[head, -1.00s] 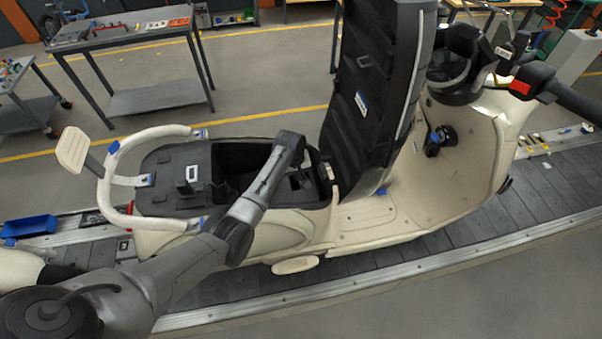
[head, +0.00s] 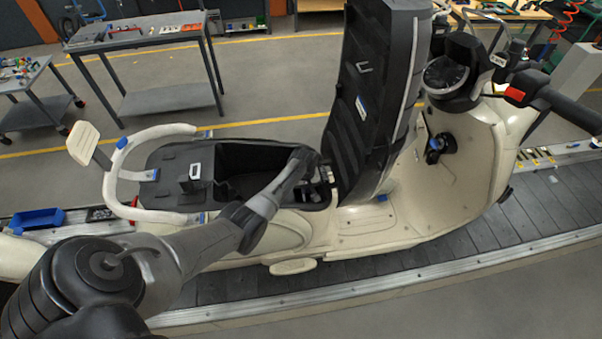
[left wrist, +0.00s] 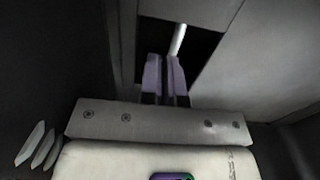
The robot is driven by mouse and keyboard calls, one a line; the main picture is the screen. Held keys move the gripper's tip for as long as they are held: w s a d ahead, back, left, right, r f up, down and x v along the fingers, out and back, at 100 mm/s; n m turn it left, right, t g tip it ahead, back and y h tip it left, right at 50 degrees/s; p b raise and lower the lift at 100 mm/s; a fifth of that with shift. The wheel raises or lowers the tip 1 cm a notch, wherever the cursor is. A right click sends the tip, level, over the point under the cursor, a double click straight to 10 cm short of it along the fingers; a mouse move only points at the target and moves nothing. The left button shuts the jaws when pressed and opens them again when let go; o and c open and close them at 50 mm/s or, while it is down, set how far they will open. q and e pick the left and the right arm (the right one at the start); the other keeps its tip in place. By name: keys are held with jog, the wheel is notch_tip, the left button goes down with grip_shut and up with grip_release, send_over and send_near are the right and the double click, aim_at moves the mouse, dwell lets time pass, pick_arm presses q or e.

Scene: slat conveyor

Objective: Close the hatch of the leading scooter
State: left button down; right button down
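The cream scooter (head: 400,220) stands on the slat conveyor, its handlebar to the right. Its hatch, the black seat lid (head: 372,100), stands raised and nearly upright at the front of the open storage compartment (head: 240,187). My left arm reaches across the compartment from the left. My left gripper (head: 326,174) is low beside the base of the raised lid, at the compartment's front end. In the left wrist view its two fingers (left wrist: 166,76) lie close together with nothing visible between them. Whether they touch the lid cannot be told. My right gripper is not in view.
A cream rear grab rail (head: 110,180) curves around the scooter's tail. A blue bin (head: 37,220) sits at the conveyor's far edge, left. A grey workbench (head: 135,35) stands behind on open floor. The handlebar (head: 555,95) juts out at right.

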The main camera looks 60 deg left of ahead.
pick_arm(q)
notch_tip(320, 180, up, 14)
jog(key=p, duration=0.1)
jog(key=shift+s, duration=0.2)
jog(key=shift+a+f, duration=0.1)
dwell(0.3)
